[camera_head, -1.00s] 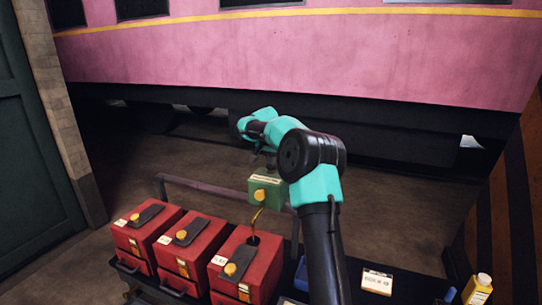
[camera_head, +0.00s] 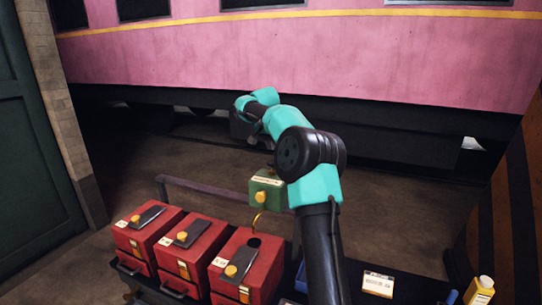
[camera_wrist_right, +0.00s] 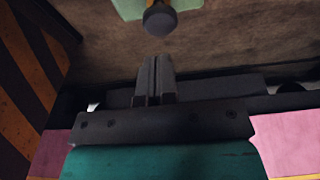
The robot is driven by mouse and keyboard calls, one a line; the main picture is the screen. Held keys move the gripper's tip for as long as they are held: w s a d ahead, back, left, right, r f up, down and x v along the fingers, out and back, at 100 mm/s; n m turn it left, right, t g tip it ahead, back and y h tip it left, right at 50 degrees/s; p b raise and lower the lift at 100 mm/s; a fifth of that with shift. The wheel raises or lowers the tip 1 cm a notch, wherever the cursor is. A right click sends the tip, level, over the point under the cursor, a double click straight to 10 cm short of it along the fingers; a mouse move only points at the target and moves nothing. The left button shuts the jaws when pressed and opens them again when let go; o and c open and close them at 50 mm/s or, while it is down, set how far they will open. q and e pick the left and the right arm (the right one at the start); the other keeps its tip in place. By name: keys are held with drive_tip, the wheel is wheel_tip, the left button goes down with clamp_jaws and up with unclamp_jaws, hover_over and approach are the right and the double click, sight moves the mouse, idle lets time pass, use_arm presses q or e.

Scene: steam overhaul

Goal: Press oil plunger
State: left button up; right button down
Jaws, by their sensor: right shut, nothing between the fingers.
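The green oil unit (camera_head: 266,190) stands behind the rightmost red box, with a yellow knob on its front and a curved brass spout (camera_head: 257,218) hanging toward the box's dark opening. In the right wrist view, the plunger's dark round knob (camera_wrist_right: 160,19) shows at the top, with the green body (camera_wrist_right: 132,8) behind it. My right gripper (camera_wrist_right: 154,62) is shut and empty. Its fingertips point at the knob with a small gap visible between them. In the head view the right fingers are mostly hidden or too small to tell. My left gripper is not in view.
Several red boxes (camera_head: 192,246) with yellow caps stand in a row on a dark cart with a rail (camera_head: 210,190). A labelled white box (camera_head: 378,284) and a yellow bottle (camera_head: 479,290) are at the right. The pink carriage (camera_head: 300,55) spans the back.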

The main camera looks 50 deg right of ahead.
drive_tip(key=v, duration=0.6)
idle(1.3)
drive_tip(key=shift+r, duration=1.3)
drive_tip(key=x, duration=1.2)
drive_tip(key=shift+a+f, duration=0.35)
drive_tip(key=shift+f, duration=0.75)
